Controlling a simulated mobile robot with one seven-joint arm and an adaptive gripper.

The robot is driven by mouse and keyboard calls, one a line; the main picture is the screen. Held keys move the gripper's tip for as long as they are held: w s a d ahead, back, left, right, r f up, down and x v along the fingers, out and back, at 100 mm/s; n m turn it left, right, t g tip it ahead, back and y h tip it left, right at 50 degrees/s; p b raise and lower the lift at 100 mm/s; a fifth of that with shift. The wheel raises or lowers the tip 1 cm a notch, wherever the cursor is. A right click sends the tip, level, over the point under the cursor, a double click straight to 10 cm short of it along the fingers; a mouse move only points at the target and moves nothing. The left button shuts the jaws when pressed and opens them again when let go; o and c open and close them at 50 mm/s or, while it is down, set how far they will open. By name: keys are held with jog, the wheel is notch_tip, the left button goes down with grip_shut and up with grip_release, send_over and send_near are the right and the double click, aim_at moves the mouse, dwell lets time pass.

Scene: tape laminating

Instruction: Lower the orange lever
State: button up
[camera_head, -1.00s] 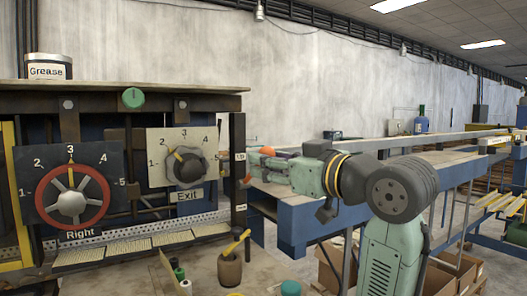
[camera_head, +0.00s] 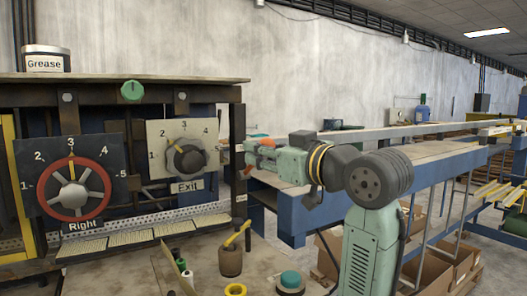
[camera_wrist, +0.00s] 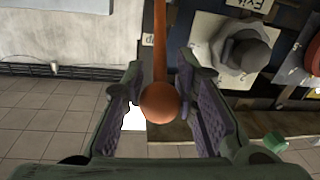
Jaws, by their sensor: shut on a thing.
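The orange lever (camera_wrist: 160,45) shows in the wrist view as a thin orange rod running up from a round orange ball (camera_wrist: 158,103) at its end. My gripper (camera_wrist: 160,110) has its two purple-padded fingers on either side of the ball and is shut on it. In the head view my gripper (camera_head: 254,157) is just right of the machine's upright post. Small orange parts show at its tip there, and most of the lever is hidden.
The grey Exit dial (camera_head: 187,159) is left of my gripper, with the red-ringed Right dial (camera_head: 72,196) further left. A blue table (camera_head: 292,222) is at right.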

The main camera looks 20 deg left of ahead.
grip_shut()
jog(key=shift+s+d+f+t+y+b, duration=0.1)
jog(key=shift+f+t+y+b, duration=0.35)
jog(key=shift+b, duration=0.8)
jog(key=f+y+b, duration=0.1)
jog(key=b, duration=0.3)
jog(key=s+d+f+t+y+b, duration=0.1)
jog(key=f+y+b, duration=0.1)
jog(key=b, duration=0.2)
jog(key=f+n+t+y+b, duration=0.1)
jog(key=f+b, duration=0.1)
jog(key=b, duration=0.2)
jog(key=shift+s+d+f+y, duration=0.2)
jog(key=shift+d+f+y, duration=0.05)
jog(key=shift+d+y, duration=0.1)
jog(key=shift+f+b, duration=0.25)
jog(key=shift+b, duration=0.2)
jog(key=o, duration=0.7)
grip_release()
